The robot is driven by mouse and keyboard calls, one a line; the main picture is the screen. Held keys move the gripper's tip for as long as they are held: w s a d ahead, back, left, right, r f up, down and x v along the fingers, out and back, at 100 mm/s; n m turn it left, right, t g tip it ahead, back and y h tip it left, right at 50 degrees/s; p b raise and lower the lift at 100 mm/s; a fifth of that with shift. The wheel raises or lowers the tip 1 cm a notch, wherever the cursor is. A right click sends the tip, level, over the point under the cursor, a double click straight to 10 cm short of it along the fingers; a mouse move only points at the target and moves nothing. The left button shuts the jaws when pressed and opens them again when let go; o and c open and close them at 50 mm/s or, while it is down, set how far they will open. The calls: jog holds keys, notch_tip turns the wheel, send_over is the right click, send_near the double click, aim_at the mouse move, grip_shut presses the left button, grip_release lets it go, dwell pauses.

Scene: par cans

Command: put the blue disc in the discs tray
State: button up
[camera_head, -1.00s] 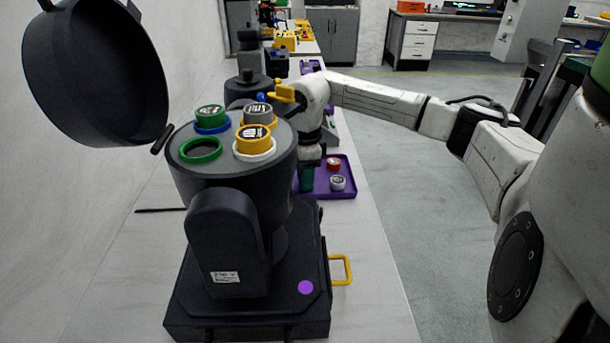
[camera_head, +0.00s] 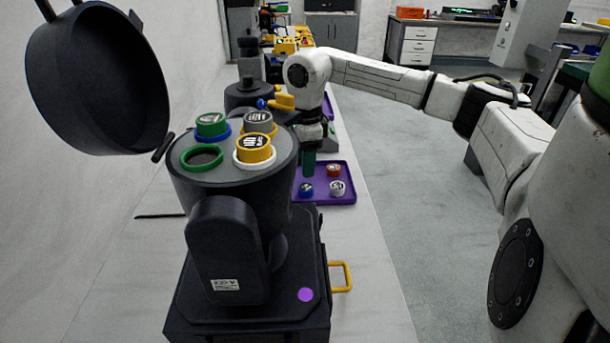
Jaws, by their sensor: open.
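The blue disc (camera_head: 306,189) lies at the left front of the purple tray (camera_head: 325,197), left of a white disc (camera_head: 338,188). A red disc (camera_head: 333,170) lies behind the white one in the same tray. My gripper (camera_head: 308,174) points down just above and behind the blue disc, with green fingers. It is open, and a gap shows between it and the blue disc. The gripper hides the tray's back left part.
A dark can with its lid (camera_head: 98,80) swung open stands in front on the bench. On its top are green, grey and yellow caps, and an empty green ring (camera_head: 202,158). A yellow handle (camera_head: 341,277) juts from its base. The bench right of the tray is clear.

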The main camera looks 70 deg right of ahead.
jog(key=shift+r, duration=2.75)
